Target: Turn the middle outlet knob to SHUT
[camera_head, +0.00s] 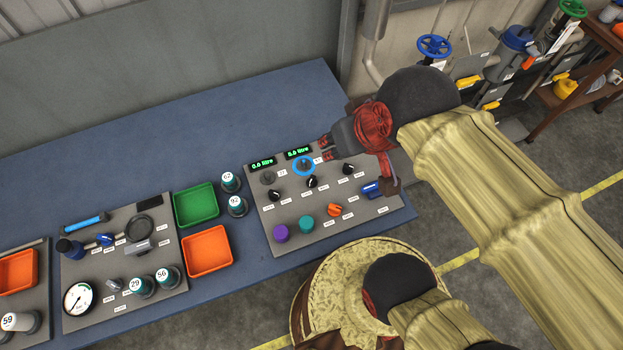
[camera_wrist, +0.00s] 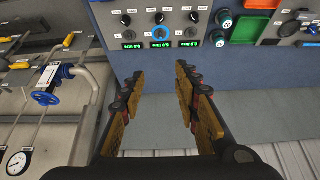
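The control panel (camera_head: 369,216) lies on the blue bench and carries a row of three black knobs. The middle black knob (camera_head: 311,182) sits below a blue-ringed knob (camera_head: 304,166). In the wrist view the middle black knob (camera_wrist: 159,18) is near the top edge, with the blue-ringed knob (camera_wrist: 159,32) beside it. The labels and pointer marks are too small to read. My gripper (camera_head: 326,148) is over the panel's back edge, apart from the knobs. In the wrist view its two fingers (camera_wrist: 160,80) are spread, with nothing between them.
Green displays (camera_head: 299,152) stand behind the knobs. Purple (camera_head: 280,233), teal (camera_head: 306,223) and orange (camera_head: 334,210) controls are on the panel's front. A blue-handled part (camera_head: 372,190) is at its right. Numbered bottles (camera_head: 237,206) and trays (camera_head: 208,251) stand left. Bare bench lies behind.

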